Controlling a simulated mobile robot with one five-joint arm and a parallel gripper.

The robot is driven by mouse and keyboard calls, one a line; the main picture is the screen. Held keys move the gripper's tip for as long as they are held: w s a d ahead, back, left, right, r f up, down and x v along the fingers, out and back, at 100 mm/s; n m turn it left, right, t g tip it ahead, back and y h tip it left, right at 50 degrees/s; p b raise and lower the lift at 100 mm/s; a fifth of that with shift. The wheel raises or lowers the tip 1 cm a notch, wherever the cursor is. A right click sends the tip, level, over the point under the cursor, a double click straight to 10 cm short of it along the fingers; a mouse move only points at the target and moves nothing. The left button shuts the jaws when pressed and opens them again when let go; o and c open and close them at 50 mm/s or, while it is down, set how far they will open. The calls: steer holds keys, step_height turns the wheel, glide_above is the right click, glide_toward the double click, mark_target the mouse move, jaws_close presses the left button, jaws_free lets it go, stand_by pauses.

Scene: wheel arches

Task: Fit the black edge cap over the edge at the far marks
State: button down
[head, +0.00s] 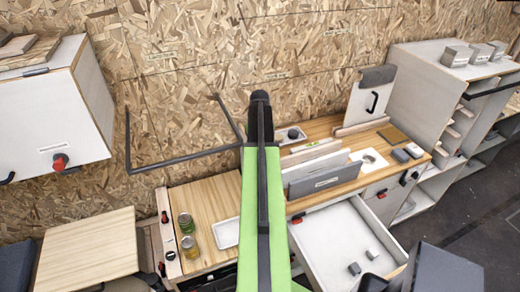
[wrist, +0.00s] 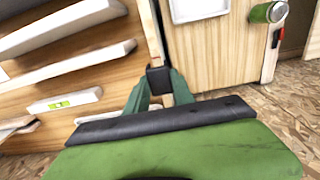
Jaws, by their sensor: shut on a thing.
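The black edge cap (wrist: 158,77) is a small dark block in the wrist view, held between the two green fingers of my gripper (wrist: 159,86). The gripper is shut on it. I cannot tell whether the cap touches this edge. No marks on the edge can be made out. In the head view my green arm reaches away from me, and it hides the cap and fingers.
In the head view an open white drawer (head: 325,235) juts out at right.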

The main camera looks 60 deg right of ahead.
steer(key=shift+f, duration=0.1)
steer(key=shift+f+b, duration=0.35)
steer(key=shift+b, duration=0.1)
steer(key=shift+f, duration=0.1)
steer(key=shift+f+b, duration=0.3)
steer(key=shift+b, duration=0.1)
steer(key=shift+f, duration=0.15)
stand_by(0.3)
steer(key=shift+f+b, duration=0.25)
steer(key=shift+b, duration=0.15)
steer(key=shift+f, duration=0.15)
steer(key=shift+f+b, duration=0.3)
steer(key=shift+b, duration=0.15)
